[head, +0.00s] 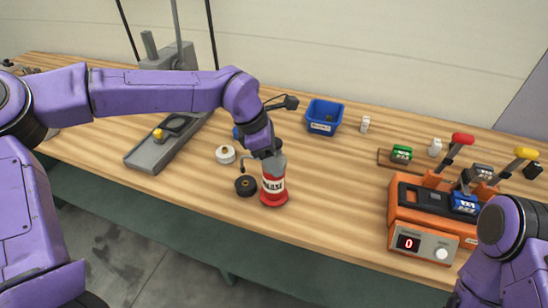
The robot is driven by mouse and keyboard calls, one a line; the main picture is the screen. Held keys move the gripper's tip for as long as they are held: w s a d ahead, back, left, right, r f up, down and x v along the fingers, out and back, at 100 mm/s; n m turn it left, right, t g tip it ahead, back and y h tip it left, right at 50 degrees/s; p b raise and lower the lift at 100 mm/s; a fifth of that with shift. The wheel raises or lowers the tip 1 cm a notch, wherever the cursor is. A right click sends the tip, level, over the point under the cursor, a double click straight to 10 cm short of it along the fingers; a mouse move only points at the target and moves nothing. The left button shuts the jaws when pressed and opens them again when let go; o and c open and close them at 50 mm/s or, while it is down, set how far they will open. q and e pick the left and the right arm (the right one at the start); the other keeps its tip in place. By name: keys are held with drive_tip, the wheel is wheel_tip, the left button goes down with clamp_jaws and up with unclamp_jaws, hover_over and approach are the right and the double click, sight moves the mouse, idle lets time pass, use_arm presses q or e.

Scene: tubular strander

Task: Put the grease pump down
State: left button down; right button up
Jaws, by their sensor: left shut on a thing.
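The grease pump (273,187) is a red can with a white label and a grey top. It stands upright at the middle of the wooden table (330,205), near the front edge, and its base looks to be on or very close to the tabletop. My left gripper (267,152) comes down from above and is shut on the pump's upper part; its fingers are partly hidden. My right arm shows at the lower right, but its gripper is outside the picture.
A black round part (246,186) is just left of the pump, with a white roll (225,154) behind it. A blue bin (324,117) stands at the back. An orange device (430,207) with levers stands at right. Table between pump and device is clear.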

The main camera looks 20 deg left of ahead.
use_arm(q)
drive_tip(key=shift+f, duration=0.45)
drive_tip(key=shift+c, duration=1.3)
unclamp_jaws()
drive_tip(key=shift+f, duration=0.2)
drive_tip(key=b+v, duration=0.1)
drive_tip(key=v, duration=1.1)
drive_tip(key=shift+r, duration=0.15)
